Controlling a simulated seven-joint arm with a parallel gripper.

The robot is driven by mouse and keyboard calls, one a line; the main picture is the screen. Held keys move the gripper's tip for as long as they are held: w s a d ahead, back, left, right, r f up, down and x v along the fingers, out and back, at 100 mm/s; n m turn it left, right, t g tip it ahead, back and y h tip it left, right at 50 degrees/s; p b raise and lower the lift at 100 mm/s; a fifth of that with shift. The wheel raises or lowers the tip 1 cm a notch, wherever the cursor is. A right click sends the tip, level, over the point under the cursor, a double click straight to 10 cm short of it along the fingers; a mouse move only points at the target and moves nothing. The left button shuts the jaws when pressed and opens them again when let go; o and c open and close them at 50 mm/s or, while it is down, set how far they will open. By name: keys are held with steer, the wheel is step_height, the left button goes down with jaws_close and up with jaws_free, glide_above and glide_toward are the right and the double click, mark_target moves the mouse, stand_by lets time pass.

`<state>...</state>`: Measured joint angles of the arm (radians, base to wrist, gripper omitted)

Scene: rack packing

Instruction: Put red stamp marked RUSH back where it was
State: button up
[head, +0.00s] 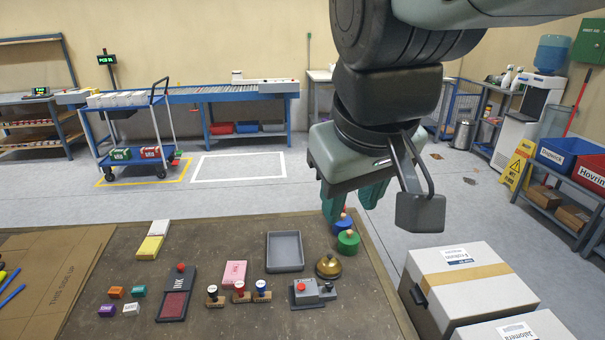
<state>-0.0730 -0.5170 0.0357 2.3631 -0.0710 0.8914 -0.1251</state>
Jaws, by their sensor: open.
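My gripper (350,207) is open, with teal fingers pointing down near the table's far right corner. It is above and beside a blue round piece with an orange knob (343,223), partly hidden. It is well away from the red stamp.
A green knobbed piece (348,242), brass bell (328,267), grey tray (285,252), grey device with red button (312,292), ink pad (175,300) and pink pad (234,272) surround the stamps. Small coloured blocks (117,291) lie left. White boxes (470,280) stand right.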

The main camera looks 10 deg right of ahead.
steer(key=s+m, duration=0.1)
steer(key=s, duration=0.1)
steer(key=s+d+m, duration=0.1)
steer(key=s, duration=0.2)
steer(key=shift+s+d+f+m+t, duration=0.2)
steer(key=shift+m+t, duration=0.1)
steer(key=shift+t, duration=0.1)
